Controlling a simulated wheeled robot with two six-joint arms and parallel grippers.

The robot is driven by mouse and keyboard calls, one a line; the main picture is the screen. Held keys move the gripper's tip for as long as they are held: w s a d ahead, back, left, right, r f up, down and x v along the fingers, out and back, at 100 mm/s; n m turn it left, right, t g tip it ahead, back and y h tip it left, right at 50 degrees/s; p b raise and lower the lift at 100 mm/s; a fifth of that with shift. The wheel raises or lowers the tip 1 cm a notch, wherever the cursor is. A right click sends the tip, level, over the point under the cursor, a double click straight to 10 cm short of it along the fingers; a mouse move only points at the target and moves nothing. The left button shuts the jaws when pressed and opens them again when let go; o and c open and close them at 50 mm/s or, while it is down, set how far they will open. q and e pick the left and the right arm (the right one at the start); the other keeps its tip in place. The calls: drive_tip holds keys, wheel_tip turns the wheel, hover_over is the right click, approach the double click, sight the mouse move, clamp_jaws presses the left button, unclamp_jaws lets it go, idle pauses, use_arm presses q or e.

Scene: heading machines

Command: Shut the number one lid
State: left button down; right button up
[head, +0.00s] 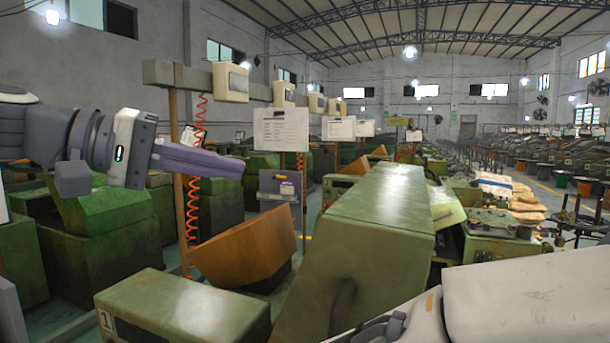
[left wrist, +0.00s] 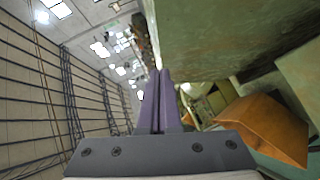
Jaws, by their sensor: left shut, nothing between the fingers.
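The machine marked "1" (head: 180,308) is a low green box at the bottom left, with its number plate on the left end. The large green lid (head: 385,215) beside it stands raised and slanted in the middle of the head view. I see its broad worn face. My left gripper (head: 238,166) points right, above and left of the lid, with its purple fingers shut and empty. In the left wrist view a large green surface (left wrist: 225,40), which looks like the lid, lies right beside the shut fingers (left wrist: 161,76). I cannot tell whether they touch. My right gripper is out of view.
An orange tray (head: 245,248) sits between the machine box and the lid; it also shows in the left wrist view (left wrist: 265,128). A post with a red coiled cord (head: 192,190) stands behind my left gripper. Paper signs (head: 281,130) hang behind. More green machines (head: 100,225) fill the left.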

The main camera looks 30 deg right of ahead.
use_arm(q)
drive_tip(key=shift+s+f+p+x, duration=0.1)
drive_tip(key=shift+s+p+x, duration=0.6)
drive_tip(key=shift+x, duration=1.4)
drive_tip(key=shift+s+f+p+x, duration=0.1)
drive_tip(key=shift+s+p+x, duration=0.2)
drive_tip(key=shift+p+x, duration=1.25)
drive_tip(key=shift+s+f+p+x, duration=0.1)
drive_tip(key=shift+s+p+x, duration=0.25)
drive_tip(key=shift+x, duration=2.3)
drive_tip(key=shift+s+a, duration=0.1)
